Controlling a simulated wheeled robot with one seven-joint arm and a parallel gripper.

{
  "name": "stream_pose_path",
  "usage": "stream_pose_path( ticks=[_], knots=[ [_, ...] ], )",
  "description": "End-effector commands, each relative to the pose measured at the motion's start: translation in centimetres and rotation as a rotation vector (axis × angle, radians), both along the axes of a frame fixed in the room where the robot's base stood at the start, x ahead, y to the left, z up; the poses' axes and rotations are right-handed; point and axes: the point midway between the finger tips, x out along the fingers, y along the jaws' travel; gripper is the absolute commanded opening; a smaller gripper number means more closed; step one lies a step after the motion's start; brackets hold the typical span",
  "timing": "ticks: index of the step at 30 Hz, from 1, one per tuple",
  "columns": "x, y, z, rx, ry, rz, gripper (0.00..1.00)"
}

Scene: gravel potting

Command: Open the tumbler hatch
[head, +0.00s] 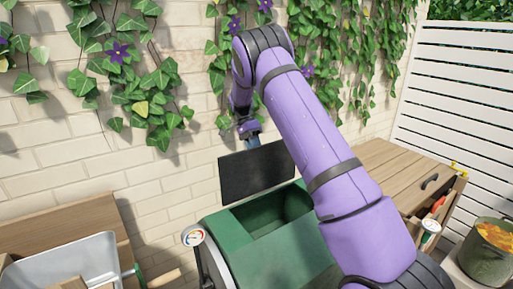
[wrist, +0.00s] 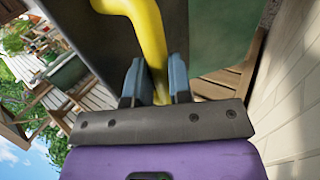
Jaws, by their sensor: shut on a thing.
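The green tumbler (head: 235,245) stands in the middle of the head view, with its top opening showing dark green inside. Its dark hatch (head: 245,175) stands raised, tilted up at the back of the opening. In the wrist view the hatch (wrist: 215,35) fills the upper middle. A bent yellow handle (wrist: 147,30) runs down from it between my fingers. My gripper (wrist: 156,82) is shut on this handle. In the head view my gripper (head: 250,130) is small at the hatch's top edge, and the handle is hidden there.
A brick wall (head: 150,185) with ivy rises close behind. A metal tub (head: 85,262) sits at lower left. A wooden bench (head: 385,165) with a black-handled drawer stands right, near a pot (head: 485,255) of orange material. A round gauge (head: 193,235) is at the tumbler's left.

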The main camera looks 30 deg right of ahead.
Motion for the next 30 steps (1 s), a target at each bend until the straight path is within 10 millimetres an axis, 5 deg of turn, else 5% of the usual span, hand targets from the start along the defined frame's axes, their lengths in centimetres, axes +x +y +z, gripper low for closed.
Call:
stream_pose_path(
  ticks=[22, 23, 26, 30],
  knots=[
    [0.34, 0.14, -1.36, 0.005, 0.014, 0.001, 0.00],
    [0.33, 0.14, -1.37, 0.005, 0.014, 0.001, 0.22],
    [0.36, 0.13, -1.25, 0.004, 0.012, 0.002, 0.45],
    [0.44, 0.09, -1.07, 0.003, 0.009, 0.001, 0.45]
  ],
)
